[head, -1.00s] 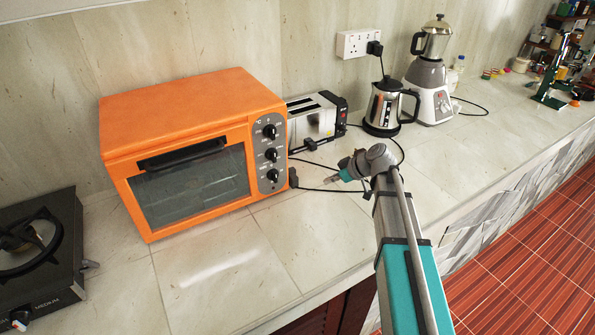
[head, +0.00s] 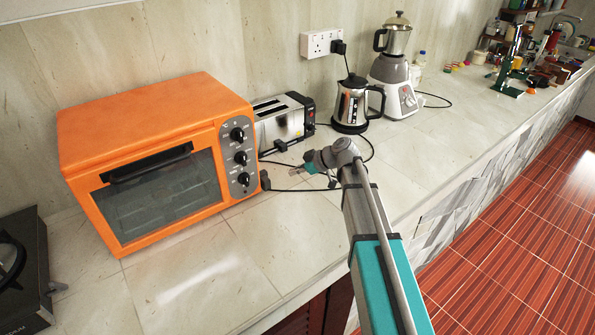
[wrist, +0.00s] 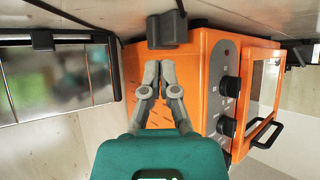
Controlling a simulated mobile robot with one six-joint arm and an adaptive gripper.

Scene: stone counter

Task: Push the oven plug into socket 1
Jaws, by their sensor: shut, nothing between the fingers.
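The black plug that I take for the oven plug (head: 264,180) stands on the counter at the oven's front right corner. It also shows in the wrist view (wrist: 167,30), just beyond my fingertips and apart from them. My gripper (head: 294,171) is shut and empty, low over the counter to the right of that plug; its fingers (wrist: 160,72) point at it in the wrist view. The orange oven (head: 150,110) stands at the left. The white wall socket plate (head: 318,44) is at the back; a black plug (head: 338,47) fills its right side. No socket number is readable.
A kettle (head: 352,105) and blender (head: 395,75) stand farther right. Cables lie around my gripper. A stove (head: 22,265) is at left. The front counter is clear.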

